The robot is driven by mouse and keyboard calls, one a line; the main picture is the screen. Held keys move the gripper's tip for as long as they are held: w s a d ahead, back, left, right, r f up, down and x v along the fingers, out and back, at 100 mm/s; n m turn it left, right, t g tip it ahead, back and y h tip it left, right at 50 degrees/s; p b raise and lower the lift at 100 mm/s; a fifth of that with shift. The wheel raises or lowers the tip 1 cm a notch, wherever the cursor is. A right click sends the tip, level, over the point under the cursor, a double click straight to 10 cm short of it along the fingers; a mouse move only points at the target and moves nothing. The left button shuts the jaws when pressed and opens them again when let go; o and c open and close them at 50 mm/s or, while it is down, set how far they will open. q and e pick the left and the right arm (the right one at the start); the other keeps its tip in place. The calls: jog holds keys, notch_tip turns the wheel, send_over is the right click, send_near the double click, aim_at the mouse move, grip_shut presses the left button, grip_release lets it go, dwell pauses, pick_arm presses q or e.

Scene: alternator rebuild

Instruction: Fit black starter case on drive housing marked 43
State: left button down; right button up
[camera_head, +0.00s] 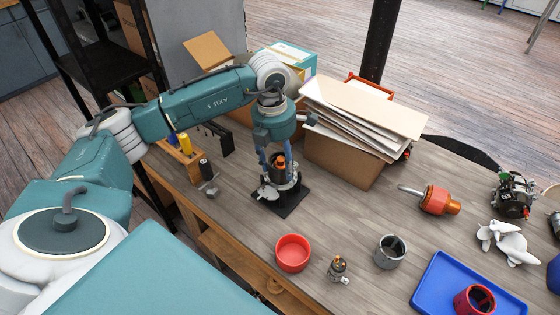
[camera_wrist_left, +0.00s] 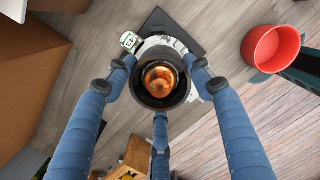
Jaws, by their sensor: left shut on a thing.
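The drive housing (camera_head: 294,184) is a light metal casting on a black square base (camera_head: 285,205) on the bench. A small white label (camera_wrist_left: 129,42) shows on it in the left wrist view; its digits are hard to read. My left gripper (camera_head: 279,166) points down over the housing and is shut on the black starter case (camera_wrist_left: 147,98), fingers around its sides. A copper-coloured core (camera_wrist_left: 162,80) shows inside the round black case. The case is in line above the housing; whether it is fully seated is hidden. My right gripper is not in view.
A blue tray (camera_head: 432,290) holds a red case (camera_head: 475,300). Cardboard boxes (camera_head: 340,158) stand close behind the housing. A wooden block (camera_head: 188,162) is at left.

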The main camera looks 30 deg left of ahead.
pick_arm(q)
jog(key=shift+f, duration=0.15)
dwell(0.7)
dwell(0.3)
jog(key=c, duration=0.7)
grip_release()
jog(key=shift+o, duration=0.3)
jog(key=shift+f, duration=0.1)
